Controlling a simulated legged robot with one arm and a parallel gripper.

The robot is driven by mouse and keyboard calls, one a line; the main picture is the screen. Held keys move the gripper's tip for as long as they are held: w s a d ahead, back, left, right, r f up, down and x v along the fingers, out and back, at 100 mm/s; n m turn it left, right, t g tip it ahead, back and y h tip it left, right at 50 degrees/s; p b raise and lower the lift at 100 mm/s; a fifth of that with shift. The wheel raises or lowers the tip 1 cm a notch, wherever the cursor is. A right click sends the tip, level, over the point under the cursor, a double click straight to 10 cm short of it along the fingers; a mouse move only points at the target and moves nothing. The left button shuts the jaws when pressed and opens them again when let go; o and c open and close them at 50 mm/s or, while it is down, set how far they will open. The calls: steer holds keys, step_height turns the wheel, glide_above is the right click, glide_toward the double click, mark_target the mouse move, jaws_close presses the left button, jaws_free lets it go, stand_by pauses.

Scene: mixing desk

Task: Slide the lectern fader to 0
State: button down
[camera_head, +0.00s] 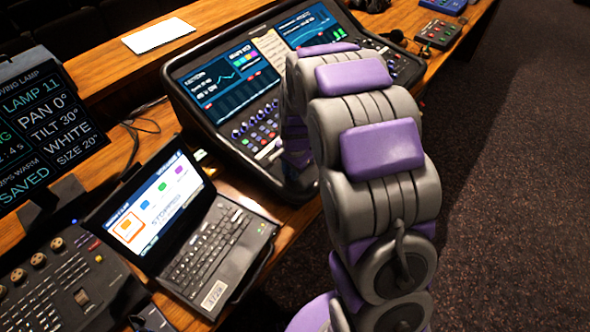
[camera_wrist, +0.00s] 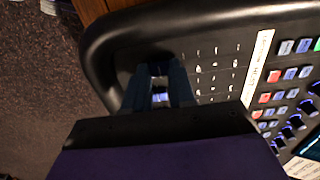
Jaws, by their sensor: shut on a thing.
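The mixing desk (camera_head: 207,127) stands on the wooden counter, with lit screens, knobs and buttons. In the wrist view its black rim (camera_wrist: 108,45) curves around a dark panel. My gripper (camera_wrist: 159,70) reaches down to this panel near the rim, with its two fingers close together. A small pale-blue lit piece, seemingly a fader cap (camera_wrist: 160,92), shows between the fingers. Its label and scale cannot be read, and the fingers hide part of its slot. In the head view my purple and grey arm hides the gripper and the fader.
Rows of small white marks (camera_wrist: 213,68) and a pale label strip (camera_wrist: 258,65) lie right of the fingers, then coloured buttons (camera_wrist: 285,47) and knobs (camera_wrist: 290,130). A laptop (camera_head: 205,240), a lamp display (camera_head: 45,125) and a small control box (camera_head: 438,34) stand nearby. Carpet lies at right.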

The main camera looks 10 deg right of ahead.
steer(key=w+a+p, duration=0.1)
steer(key=w+a, duration=0.1)
steer(key=w+a+p, duration=0.2)
steer(key=w, duration=0.1)
steer(key=shift+a+r, duration=0.15)
steer(key=shift+r, duration=0.05)
steer(key=shift+s, duration=0.1)
steer(key=c, duration=1.3)
jaws_free()
steer(key=shift+a, duration=0.1)
steer(key=o, duration=0.4)
steer(key=shift+a, duration=0.4)
steer(key=shift+d+r, duration=0.25)
steer(key=shift+d, duration=0.3)
steer(key=r+p, duration=0.1)
steer(key=r, duration=0.4)
steer(key=r+p, duration=0.1)
steer(key=r, duration=0.5)
steer(key=s+r+p, duration=0.1)
steer(key=r, duration=0.4)
steer(key=shift+d+r, duration=0.1)
steer(key=shift+r, duration=0.3)
